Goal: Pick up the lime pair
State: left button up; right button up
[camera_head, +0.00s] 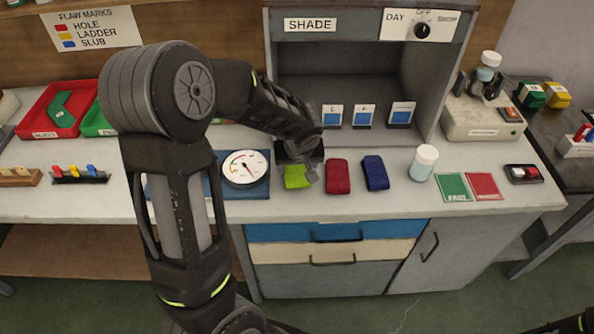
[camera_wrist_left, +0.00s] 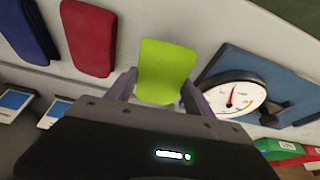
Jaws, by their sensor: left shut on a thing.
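The lime pair (camera_head: 296,177) is a folded bright green bundle on the grey bench top, left of the red pair. It also shows in the left wrist view (camera_wrist_left: 166,68), between my left gripper's fingers. My left gripper (camera_head: 300,172) reaches down over the lime pair from above and is shut on it. In the left wrist view a finger of the gripper (camera_wrist_left: 163,88) shows at each side of the lime pair. I cannot tell whether the pair is clear of the bench.
A red pair (camera_head: 338,177) and a blue pair (camera_head: 375,173) lie to the right. A round dial gauge (camera_head: 245,168) on a blue base stands close on the left. A white-lidded bottle (camera_head: 423,163) stands further right. The shade booth (camera_head: 440,75) is behind, with several cards inside.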

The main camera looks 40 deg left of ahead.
aim_at(297, 169)
pick_arm(q)
notch_tip(297, 169, up, 8)
jog(key=shift+f, duration=0.1)
